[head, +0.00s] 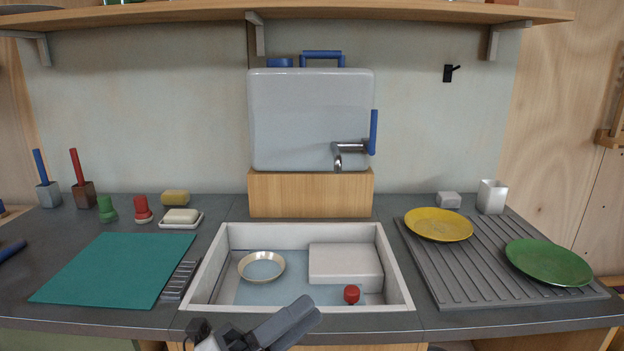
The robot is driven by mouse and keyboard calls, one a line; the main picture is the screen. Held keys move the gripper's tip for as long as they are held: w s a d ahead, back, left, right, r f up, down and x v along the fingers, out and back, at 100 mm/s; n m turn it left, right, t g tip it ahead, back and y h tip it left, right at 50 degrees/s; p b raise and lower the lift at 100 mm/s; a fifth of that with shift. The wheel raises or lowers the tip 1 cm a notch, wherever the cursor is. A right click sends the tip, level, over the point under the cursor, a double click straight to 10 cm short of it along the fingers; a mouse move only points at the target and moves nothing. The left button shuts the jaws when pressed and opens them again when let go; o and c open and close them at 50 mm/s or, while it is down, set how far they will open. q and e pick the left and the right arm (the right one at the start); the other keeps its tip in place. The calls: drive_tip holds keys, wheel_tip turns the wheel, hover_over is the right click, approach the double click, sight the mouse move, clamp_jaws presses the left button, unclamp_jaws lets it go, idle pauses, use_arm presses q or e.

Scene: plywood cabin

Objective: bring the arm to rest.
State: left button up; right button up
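My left gripper (308,308) comes in at the bottom middle of the head view, in front of the basin's front rim. Its two grey fingers lie side by side with no clear gap, and nothing shows between them. It points up and to the right. Most of the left arm is below the frame. My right gripper is not in view.
The sink basin (206,264) holds a cream bowl (261,267), a white block (344,262) and a red-topped object (351,294). A yellow plate (438,224) and green plate (548,262) lie on the ribbed drainboard (450,285). A teal mat (105,270) is left. A tap (350,148) overhangs.

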use_arm(q)
drive_tip(key=w+a+f+n+t+y+p, duration=0.1)
drive_tip(key=a+f+n+t+y, duration=0.4)
drive_tip(key=n, duration=0.5)
drive_tip(key=a+f+n+t+y, duration=0.2)
drive_tip(key=a+f+n+y, duration=0.15)
drive_tip(key=n+y, duration=0.45)
drive_tip(key=s+a+f+n+g+y, duration=0.1)
drive_tip(key=s+f+n+g+y, duration=0.1)
drive_tip(key=s+f+n, duration=0.3)
drive_tip(key=s+a+f+n+g+y+p, duration=0.1)
drive_tip(key=s+a+f+n+g+y, duration=0.1)
drive_tip(key=s+f+n+g, duration=0.3)
wheel_tip(320, 180, down, 7)
drive_tip(key=n, duration=0.3)
drive_tip(key=shift+s+a+r+n, duration=0.2)
drive_tip(key=shift+s+n, duration=0.1)
drive_tip(key=shift+s, duration=0.1)
